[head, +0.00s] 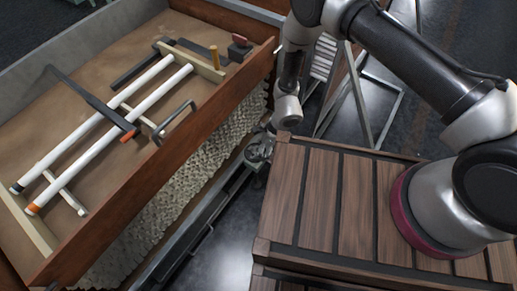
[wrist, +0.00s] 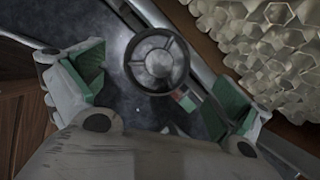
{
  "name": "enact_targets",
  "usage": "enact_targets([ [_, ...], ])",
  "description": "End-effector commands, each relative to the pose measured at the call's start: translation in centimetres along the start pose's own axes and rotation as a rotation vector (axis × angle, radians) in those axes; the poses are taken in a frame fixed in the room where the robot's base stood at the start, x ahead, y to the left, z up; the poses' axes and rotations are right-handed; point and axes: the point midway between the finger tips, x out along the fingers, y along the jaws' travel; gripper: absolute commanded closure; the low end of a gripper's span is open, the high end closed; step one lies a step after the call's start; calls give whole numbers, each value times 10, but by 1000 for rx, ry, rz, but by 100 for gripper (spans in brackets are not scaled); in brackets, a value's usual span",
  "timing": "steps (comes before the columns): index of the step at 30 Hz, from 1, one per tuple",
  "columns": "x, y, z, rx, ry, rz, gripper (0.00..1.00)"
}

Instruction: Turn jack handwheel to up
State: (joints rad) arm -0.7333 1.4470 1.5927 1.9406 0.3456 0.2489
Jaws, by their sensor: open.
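The jack handwheel (wrist: 158,61) is a dark ring with spokes and a pale hub, near the top middle of the wrist view. A small plate with red and green marks (wrist: 186,97) sits just below right of it. My gripper (wrist: 150,88) is open, with one green-padded finger on each side of the wheel and apart from it. In the head view my gripper (head: 259,152) hangs low between the tray and the slatted wooden top. I cannot make out the wheel there.
A wooden tray (head: 137,229) at left holds white tubes (head: 112,137), a black-handled tool and a hooked rod. A bank of glass tube ends (wrist: 262,42) lies close to the right finger. A slatted wooden top (head: 317,200) stands at right. Dark floor shows between.

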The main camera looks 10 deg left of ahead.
Motion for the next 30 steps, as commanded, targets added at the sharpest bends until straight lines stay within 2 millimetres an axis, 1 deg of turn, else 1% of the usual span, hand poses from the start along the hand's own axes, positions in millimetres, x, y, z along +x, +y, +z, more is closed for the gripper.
enact_targets([
  [1,10,1,0,-1,1,1,0],
  [3,22,1,-1,-2,1,1,0],
  [6,37,1,0,-3,1,2,0],
  [9,47,1,0,-3,1,2,0],
  [13,53,1,-1,-2,1,1,0],
  [19,53,1,-1,-2,1,1,0],
  [20,53,1,-1,-2,1,1,2],
  [21,53,1,-1,-2,1,1,9],
  [25,53,1,-1,-2,1,1,33],
  [26,53,1,-1,-2,1,1,35],
  [30,53,1,0,-10,1,4,35],
])
